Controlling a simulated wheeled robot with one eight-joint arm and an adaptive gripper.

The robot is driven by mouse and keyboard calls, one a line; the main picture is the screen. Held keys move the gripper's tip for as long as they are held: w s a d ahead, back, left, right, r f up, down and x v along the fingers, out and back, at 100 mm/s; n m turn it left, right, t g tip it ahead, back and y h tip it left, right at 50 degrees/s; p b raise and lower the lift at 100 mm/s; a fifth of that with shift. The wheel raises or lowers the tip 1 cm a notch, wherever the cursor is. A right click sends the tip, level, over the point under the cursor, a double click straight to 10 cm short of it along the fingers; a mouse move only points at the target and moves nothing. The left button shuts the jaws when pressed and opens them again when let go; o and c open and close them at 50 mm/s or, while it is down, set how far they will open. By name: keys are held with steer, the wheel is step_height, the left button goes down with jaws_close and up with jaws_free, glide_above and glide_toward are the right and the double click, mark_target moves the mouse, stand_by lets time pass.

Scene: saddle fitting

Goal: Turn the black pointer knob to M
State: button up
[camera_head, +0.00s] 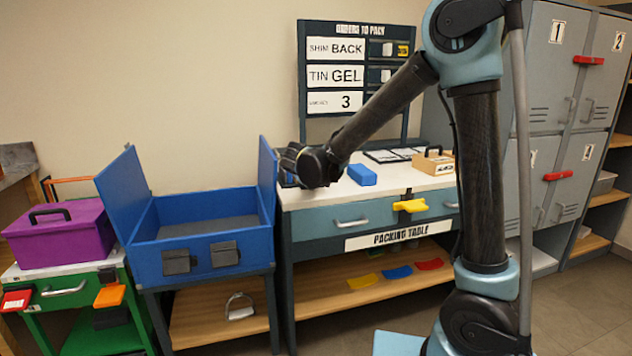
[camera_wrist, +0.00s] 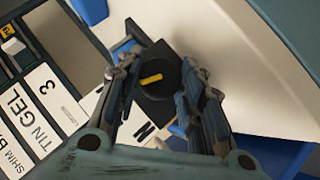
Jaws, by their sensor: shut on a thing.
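The black pointer knob (camera_wrist: 163,62) shows in the wrist view as a dark round disc with a yellow pointer mark (camera_wrist: 151,79). The mark lies nearly level across the picture, tilted slightly. My gripper (camera_wrist: 160,80) has one finger on each side of the knob and is shut on it. A white label with a dark letter, perhaps an M (camera_wrist: 145,131), lies below the knob, partly covered by my fingers. Other letters around the knob are hidden. In the head view my gripper (camera_head: 290,160) is at the packing table's back left, and the knob is hidden behind my wrist.
A blue block (camera_head: 362,175) and a wooden box (camera_head: 433,161) with a black handle stand on the packing table (camera_head: 400,196). The order board (camera_head: 360,32) rises behind. An open blue box (camera_head: 200,255) stands close on the left, its raised side panel near my gripper.

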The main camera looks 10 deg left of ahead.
steer(key=shift+a+f+n+t+h, duration=0.1)
steer(key=shift+n+t+h, duration=0.8)
steer(key=shift+t+h, duration=0.2)
steer(key=shift+s, duration=0.1)
steer(key=o, duration=1)
steer(key=shift+o, duration=0.2)
steer(key=v, duration=1.1)
steer(key=shift+s, duration=0.4)
